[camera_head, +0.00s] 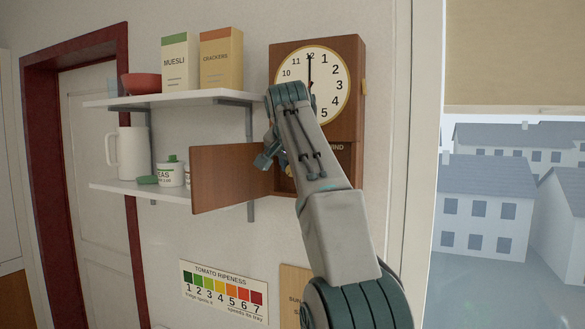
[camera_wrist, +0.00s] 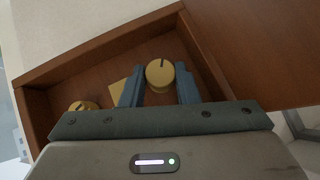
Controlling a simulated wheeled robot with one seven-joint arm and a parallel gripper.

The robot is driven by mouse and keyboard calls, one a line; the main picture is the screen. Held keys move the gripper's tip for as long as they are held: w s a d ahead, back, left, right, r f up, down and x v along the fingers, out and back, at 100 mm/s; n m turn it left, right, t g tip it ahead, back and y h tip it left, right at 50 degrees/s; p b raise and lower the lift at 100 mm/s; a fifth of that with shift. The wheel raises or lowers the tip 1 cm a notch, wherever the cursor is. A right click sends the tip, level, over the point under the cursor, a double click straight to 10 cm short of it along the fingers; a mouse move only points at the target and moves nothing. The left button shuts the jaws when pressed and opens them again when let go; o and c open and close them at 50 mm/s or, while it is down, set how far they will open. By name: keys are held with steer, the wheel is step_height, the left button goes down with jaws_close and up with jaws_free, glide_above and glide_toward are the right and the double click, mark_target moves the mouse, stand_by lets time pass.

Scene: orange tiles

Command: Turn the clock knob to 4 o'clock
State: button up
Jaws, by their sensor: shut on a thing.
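The wooden wall clock (camera_head: 361,110) has a white dial (camera_head: 335,75). A black hand points to 12; my arm hides the dial's lower left. Below the dial, the clock's small door (camera_head: 228,178) stands open to the left. In the wrist view, a round brass knob (camera_wrist: 160,74) with a dark mark near its top sits inside the wooden compartment (camera_wrist: 90,52). My gripper (camera_wrist: 159,88) is shut on this knob, one finger on each side. In the head view my gripper (camera_head: 265,157) is at the compartment, partly hidden by my arm.
A second brass piece (camera_wrist: 83,105) lies at the left of the compartment, beside a yellowish flat piece (camera_wrist: 119,93). Left of the clock, an upper shelf (camera_head: 170,99) holds boxes and a red bowl; a lower shelf (camera_head: 160,192) holds a white jug and jars. A window is at right.

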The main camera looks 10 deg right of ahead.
stand_by(0.4)
steer(key=o, duration=1)
steer(key=shift+v, duration=3.75)
steer(key=shift+w, duration=0.1)
steer(key=shift+c, duration=0.2)
